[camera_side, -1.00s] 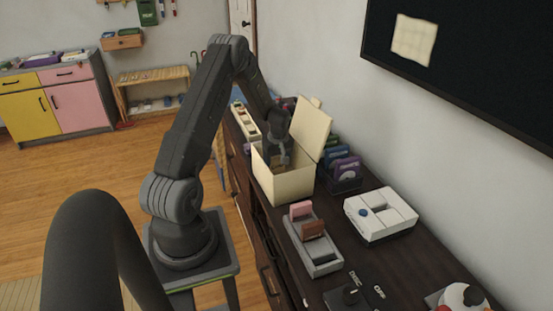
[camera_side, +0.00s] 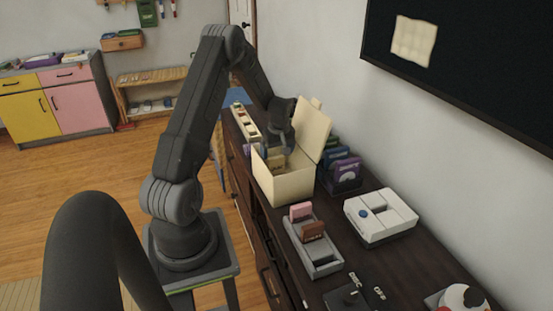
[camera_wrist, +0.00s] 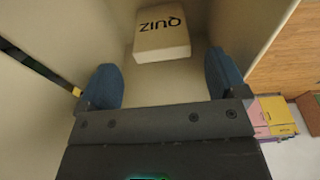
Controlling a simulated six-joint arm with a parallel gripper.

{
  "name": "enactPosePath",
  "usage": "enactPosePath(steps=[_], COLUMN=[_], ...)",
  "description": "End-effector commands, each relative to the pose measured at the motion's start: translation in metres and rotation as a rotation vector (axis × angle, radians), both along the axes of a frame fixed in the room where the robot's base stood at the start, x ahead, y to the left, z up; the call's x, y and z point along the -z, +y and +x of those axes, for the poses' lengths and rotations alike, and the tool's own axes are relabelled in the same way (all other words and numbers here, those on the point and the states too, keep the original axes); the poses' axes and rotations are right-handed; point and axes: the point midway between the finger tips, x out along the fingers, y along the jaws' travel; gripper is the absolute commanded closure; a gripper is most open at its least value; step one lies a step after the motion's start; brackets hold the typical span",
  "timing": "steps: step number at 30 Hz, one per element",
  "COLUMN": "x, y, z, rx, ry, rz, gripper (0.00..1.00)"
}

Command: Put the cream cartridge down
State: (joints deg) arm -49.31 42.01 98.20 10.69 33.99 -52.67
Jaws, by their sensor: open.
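The cream cartridge (camera_wrist: 162,36), with "QUIZ" in dark letters, lies inside the cream box (camera_side: 288,184). In the wrist view it is ahead of my gripper (camera_wrist: 165,82), whose two blue fingers are apart with nothing between them. A gap shows between the fingertips and the cartridge. In the side view, my gripper (camera_side: 280,150) is at the box's opening, in front of its raised lid (camera_side: 313,130). The cartridge is mostly hidden there by the box wall and the gripper.
A grey tray (camera_side: 325,262) with a pink and a brown cartridge stands nearer on the dark cabinet. A white console (camera_side: 380,214) is to its right. Purple and teal cartridges (camera_side: 345,172) stand in a dark rack beside the box. A long cream holder (camera_side: 245,122) is behind the box.

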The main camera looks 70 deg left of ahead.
Motion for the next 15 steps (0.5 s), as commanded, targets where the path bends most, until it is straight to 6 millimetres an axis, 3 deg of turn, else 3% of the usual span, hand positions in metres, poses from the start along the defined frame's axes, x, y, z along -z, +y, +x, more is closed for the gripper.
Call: enactPosePath(steps=[6,15], x=[-0.046,-0.079], y=[-0.007,-0.015], z=[0.001,0.003], rx=[0.003,0.014], ry=[-0.001,-0.003], rz=[0.003,0.002], gripper=[0.09,0.09])
